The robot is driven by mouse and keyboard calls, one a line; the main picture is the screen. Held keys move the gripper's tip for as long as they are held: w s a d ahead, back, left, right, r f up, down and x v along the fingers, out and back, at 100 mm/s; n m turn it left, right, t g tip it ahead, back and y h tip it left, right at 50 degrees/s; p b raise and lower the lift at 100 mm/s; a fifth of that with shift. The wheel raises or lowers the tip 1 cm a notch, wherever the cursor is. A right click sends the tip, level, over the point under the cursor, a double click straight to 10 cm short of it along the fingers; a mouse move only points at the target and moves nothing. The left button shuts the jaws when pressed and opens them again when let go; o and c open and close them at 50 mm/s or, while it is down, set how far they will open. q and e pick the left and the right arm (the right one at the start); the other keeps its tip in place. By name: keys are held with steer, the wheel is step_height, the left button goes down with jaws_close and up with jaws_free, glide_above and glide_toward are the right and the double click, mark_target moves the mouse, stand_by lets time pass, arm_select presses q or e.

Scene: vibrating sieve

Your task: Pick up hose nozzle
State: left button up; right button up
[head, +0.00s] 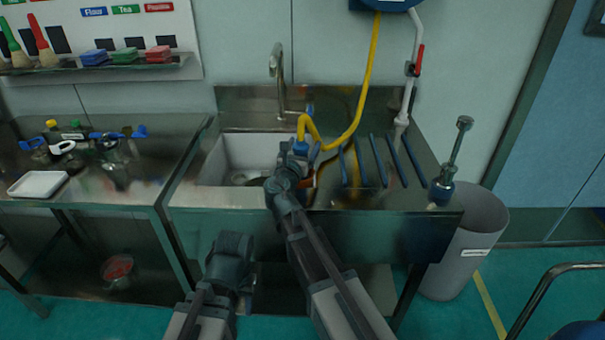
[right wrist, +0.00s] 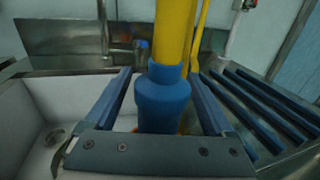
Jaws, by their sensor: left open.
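The hose nozzle (head: 303,146) is blue and hangs on the yellow hose at the front right of the sink. In the right wrist view the nozzle (right wrist: 163,102) stands upright between the fingers of my right gripper (right wrist: 160,78). Those fingers are apart, with a visible gap to the nozzle's left and a smaller one to its right. In the head view my right gripper (head: 297,158) is at the nozzle, partly hidden by its own wrist. My left gripper (head: 232,245) is open and empty, low in front of the counter.
The yellow hose (head: 369,75) loops down from a blue reel. The sink basin (head: 212,163) lies left of the nozzle, with a metal faucet (head: 277,65) behind. Blue strips (head: 384,160) cover the drainboard. A grey bin (head: 480,225) stands at right.

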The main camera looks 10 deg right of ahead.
jaws_close()
steer(key=shift+r, duration=0.15)
stand_by(0.4)
step_height(320, 180, up, 18)
steer(key=p, duration=1.8)
